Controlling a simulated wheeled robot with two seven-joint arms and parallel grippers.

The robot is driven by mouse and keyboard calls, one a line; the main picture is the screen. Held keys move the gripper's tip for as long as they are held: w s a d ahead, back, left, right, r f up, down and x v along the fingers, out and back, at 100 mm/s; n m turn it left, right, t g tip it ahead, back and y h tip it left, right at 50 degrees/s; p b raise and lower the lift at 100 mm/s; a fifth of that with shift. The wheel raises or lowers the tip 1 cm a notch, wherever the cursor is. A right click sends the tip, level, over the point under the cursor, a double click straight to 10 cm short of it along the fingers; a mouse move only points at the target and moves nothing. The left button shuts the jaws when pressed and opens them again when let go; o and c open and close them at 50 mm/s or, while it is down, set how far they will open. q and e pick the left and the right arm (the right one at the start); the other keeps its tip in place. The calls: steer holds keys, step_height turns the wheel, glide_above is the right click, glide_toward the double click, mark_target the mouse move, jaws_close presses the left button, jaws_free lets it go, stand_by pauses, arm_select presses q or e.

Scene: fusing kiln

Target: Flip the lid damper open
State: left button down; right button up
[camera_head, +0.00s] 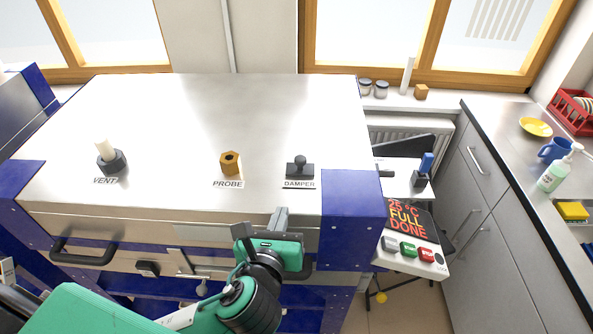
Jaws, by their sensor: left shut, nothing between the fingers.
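The lid damper (300,168) is a dark block with a round knob, at the right front of the kiln's silver lid (230,110), above a "DAMPER" label. My left gripper (280,217) is shut and empty. Its tip is at the lid's front edge, just in front of and slightly left of the damper, and appears apart from it. My green left arm comes in from the lower left. My right gripper is not in view.
A vent plug (111,158) and a brass probe fitting (230,163) stand left of the damper. A control panel (408,224) reading "25 °C FULL DONE" is at right. A handle (83,254) sticks out at the front left. The lid's rear is clear.

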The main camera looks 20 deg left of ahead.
arm_select(q)
steer(key=shift+d+r+m+t, duration=0.2)
steer(key=shift+r+m+t, duration=0.3)
steer(key=shift+m, duration=0.3)
glide_toward(299, 164)
steer(key=w, duration=0.5)
steer(key=shift+w+a+f, duration=0.2)
steer(key=shift+w+a, duration=0.2)
steer(key=shift+w+f, duration=0.15)
steer(key=shift+w, duration=0.3)
